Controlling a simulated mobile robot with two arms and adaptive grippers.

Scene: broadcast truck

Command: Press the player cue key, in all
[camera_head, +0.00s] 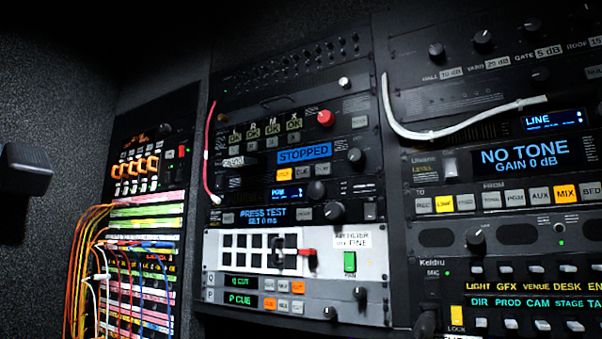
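The player unit shows a blue display reading STOPPED (304,153) in the middle rack. Below it is a row of small keys: a lit orange key (284,175), a grey key that seems to read CUE (303,173), and another grey key (322,171). The lettering is too small to read surely. Nothing covers these keys. A red round knob (325,118) sits above the display. I make out neither gripper in this view.
A dark block (25,170) juts in at the left edge; I cannot tell what it is. A white cable (432,132) hangs at the right rack, a red cable (208,150) at the middle rack's left. Patch cords (80,250) crowd the left rack. P CUE display (240,299) sits low.

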